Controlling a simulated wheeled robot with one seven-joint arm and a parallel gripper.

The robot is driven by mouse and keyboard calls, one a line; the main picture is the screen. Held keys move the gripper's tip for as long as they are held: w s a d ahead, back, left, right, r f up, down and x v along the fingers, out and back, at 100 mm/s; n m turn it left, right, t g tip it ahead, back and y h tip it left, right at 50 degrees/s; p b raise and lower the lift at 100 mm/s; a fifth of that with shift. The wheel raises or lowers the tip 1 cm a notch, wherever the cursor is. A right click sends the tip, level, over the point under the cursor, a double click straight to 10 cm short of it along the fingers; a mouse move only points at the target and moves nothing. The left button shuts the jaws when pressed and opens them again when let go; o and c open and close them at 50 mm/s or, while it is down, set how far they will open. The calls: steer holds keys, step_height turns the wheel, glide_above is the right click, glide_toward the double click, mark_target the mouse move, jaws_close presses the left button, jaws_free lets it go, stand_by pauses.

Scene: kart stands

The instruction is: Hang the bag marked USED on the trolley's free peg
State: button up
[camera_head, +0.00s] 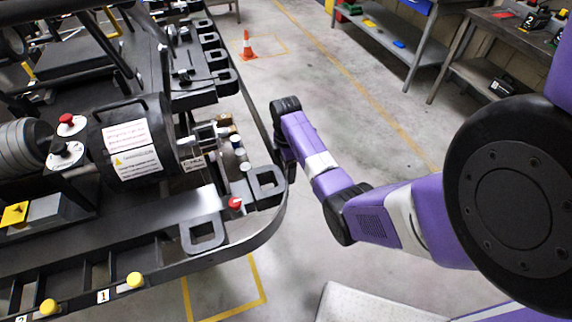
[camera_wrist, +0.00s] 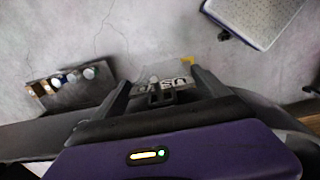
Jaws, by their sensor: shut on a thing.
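In the wrist view, my gripper (camera_wrist: 166,90) is shut on the handle part of a bag (camera_wrist: 180,86) whose dark lettering USED shows upside down between the fingers. Most of the bag is hidden by the fingers and hand. In the head view my forearm and wrist reach to the right edge of the black frame; fingers and bag cannot be made out there. The black trolley-like frame (camera_head: 225,234) fills the left side. On its near edge are a yellow-capped peg marked 1 (camera_head: 135,280) and another (camera_head: 48,306); nothing visibly hangs on either.
Small bottles (camera_head: 240,155) stand at the frame's right edge, close to my wrist; they also show in the wrist view (camera_wrist: 75,76). A dark motor-like drum (camera_head: 130,140) sits on the frame. Benches (camera_head: 400,45) stand at the back right. An orange cone (camera_head: 248,45) stands on open floor.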

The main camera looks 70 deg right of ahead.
steer(key=shift+f, duration=0.15)
steer(key=o, duration=1.6)
steer(key=shift+c, duration=0.2)
steer(key=shift+f+b, duration=0.15)
steer(key=shift+b, duration=0.3)
steer(key=r, duration=0.4)
steer(key=r+b, duration=0.1)
steer(key=r, duration=0.1)
steer(key=shift+w+a+r, duration=0.25)
steer(key=shift+w+r, duration=0.05)
steer(key=shift+w, duration=0.1)
steer(key=shift+r, duration=0.75)
